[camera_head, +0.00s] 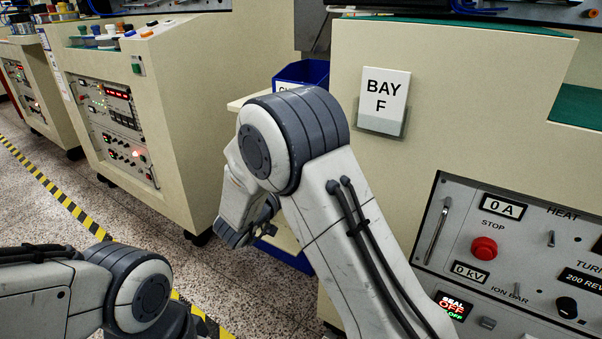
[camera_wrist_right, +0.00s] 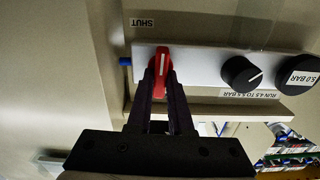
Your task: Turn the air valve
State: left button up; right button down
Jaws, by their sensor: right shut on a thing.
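The air valve's red handle (camera_wrist_right: 163,58) shows in the right wrist view on a pale panel strip (camera_wrist_right: 203,66), which appears upside down. My right gripper (camera_wrist_right: 162,84) is shut on the red handle, with its two dark fingers on either side of it. The handle lies along the fingers in that view. A label reading SHUT (camera_wrist_right: 141,22) is above and left of the handle. In the head view my right forearm hides the valve. Only part of my left arm shows at the lower left; its gripper is out of the picture.
A black knob (camera_wrist_right: 241,72) and a 5.0 BAR gauge (camera_wrist_right: 303,78) sit right of the handle. In the head view, a BAY F sign (camera_head: 385,95), a red stop button (camera_head: 484,248) and a blue bin (camera_head: 308,73) are near my right arm. Speckled floor lies open at left.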

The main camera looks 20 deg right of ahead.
jog(key=shift+s+d+f+m+b, duration=0.1)
jog(key=shift+f+m+b, duration=0.05)
jog(key=shift+m+b, duration=2.35)
jog(key=shift+s+d+f+m+b, duration=0.15)
jog(key=shift+m+b, duration=1.6)
jog(key=shift+m, duration=1.55)
jog(key=shift+s+a+f+m+b, duration=0.1)
jog(key=shift+f+m+b, duration=0.05)
jog(key=shift+m+b, duration=2.35)
jog(key=shift+m+p, duration=0.35)
jog(key=shift+m, duration=0.15)
jog(key=c, duration=0.8)
grip_release()
jog(key=shift+w+r, duration=0.1)
